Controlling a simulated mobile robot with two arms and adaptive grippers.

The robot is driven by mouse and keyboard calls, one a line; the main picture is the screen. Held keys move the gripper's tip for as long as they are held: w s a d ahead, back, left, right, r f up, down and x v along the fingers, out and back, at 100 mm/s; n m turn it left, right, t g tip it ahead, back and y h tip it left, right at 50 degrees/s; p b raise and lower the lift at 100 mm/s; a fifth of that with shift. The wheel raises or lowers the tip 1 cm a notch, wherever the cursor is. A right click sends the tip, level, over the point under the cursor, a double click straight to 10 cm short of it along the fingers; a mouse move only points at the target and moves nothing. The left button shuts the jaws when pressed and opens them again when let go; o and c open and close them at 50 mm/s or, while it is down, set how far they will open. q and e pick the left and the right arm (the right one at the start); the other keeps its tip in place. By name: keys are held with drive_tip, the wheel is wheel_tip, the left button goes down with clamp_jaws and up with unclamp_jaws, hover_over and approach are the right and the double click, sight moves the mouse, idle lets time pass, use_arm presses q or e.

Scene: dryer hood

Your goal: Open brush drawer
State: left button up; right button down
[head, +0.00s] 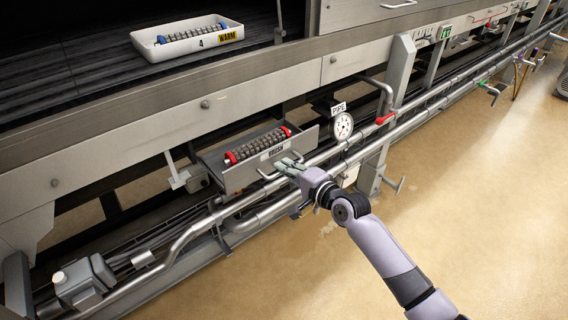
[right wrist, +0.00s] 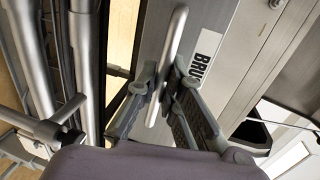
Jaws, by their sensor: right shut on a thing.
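The brush drawer (head: 239,178) is a grey metal tray below the machine's long front rail in the head view. Its inside shows from above, and a dark roller brush with red ends (head: 258,145) lies in it. Its front carries a BRUSH label (head: 275,151), partly seen in the right wrist view (right wrist: 205,52). My right gripper (head: 286,166) is at the drawer front. In the right wrist view its fingers (right wrist: 163,88) are on either side of the bar handle (right wrist: 176,38), shut on it. My left gripper is not in view.
Metal pipes (head: 262,217) run along the front, just below the drawer. A PIPE gauge (head: 342,126) and a red-handled valve (head: 385,118) are to its right. A white WARM tray (head: 186,37) with another roller sits above. Open tan floor (head: 470,190) lies right.

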drive_tip(key=shift+s+d, duration=0.1)
drive_tip(key=shift+s, duration=0.05)
drive_tip(key=c, duration=1.7)
unclamp_jaws()
drive_tip(key=v, duration=1.2)
